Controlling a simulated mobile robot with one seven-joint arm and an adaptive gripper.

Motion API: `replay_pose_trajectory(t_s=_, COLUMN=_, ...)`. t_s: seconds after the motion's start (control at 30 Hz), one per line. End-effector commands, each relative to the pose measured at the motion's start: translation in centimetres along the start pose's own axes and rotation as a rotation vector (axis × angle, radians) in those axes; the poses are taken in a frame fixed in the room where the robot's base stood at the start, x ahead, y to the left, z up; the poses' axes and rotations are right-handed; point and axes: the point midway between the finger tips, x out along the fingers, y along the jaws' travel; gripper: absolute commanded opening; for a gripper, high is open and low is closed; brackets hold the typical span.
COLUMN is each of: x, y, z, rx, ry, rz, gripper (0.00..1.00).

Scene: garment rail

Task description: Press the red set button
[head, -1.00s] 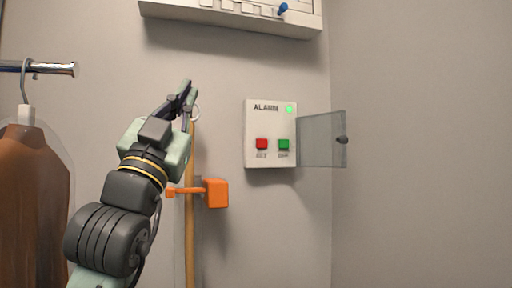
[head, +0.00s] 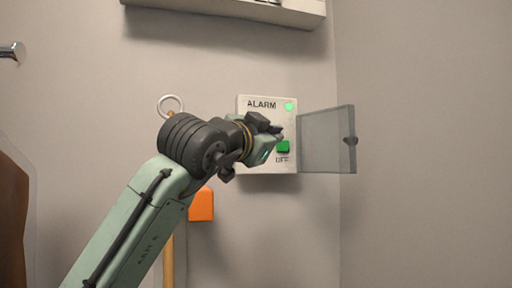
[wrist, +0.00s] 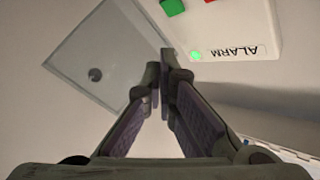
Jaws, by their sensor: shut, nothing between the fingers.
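The white ALARM panel (head: 245,167) is on the wall in the head view, with a green lamp (head: 289,106) lit at its upper right. The green button (head: 283,146) shows on its lower right; it is also in the wrist view (wrist: 172,6). The red set button is hidden behind my gripper (head: 279,134) in the head view. Only a sliver of the red button (wrist: 209,1) shows at the top edge of the wrist view. My gripper (wrist: 160,66) is shut and empty, in front of the panel. I cannot tell whether it touches the panel.
A clear hinged cover (head: 326,140) stands open on the panel's right side; it also shows in the wrist view (wrist: 100,55). An orange block (head: 201,205) and a wooden pole (head: 168,262) are below left. A white wall unit (head: 225,9) is above. A garment (head: 12,220) hangs at left.

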Motion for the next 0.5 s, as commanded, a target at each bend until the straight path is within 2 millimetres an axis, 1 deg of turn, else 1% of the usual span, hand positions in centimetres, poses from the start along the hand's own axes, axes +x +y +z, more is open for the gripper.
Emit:
replay_pose_trajectory(t_s=0.27, x=0.4, y=-0.4, z=0.2, rx=-0.002, ry=0.001, rz=-0.001, gripper=0.0)
replay_pose_trajectory(t_s=0.37, x=1.1, y=-1.0, z=0.7, rx=-0.003, ry=0.0, rz=-0.001, gripper=0.0)
replay_pose_trajectory(t_s=0.5, x=2.5, y=-2.0, z=1.6, rx=-0.003, ry=-0.001, rz=-0.002, gripper=0.0)
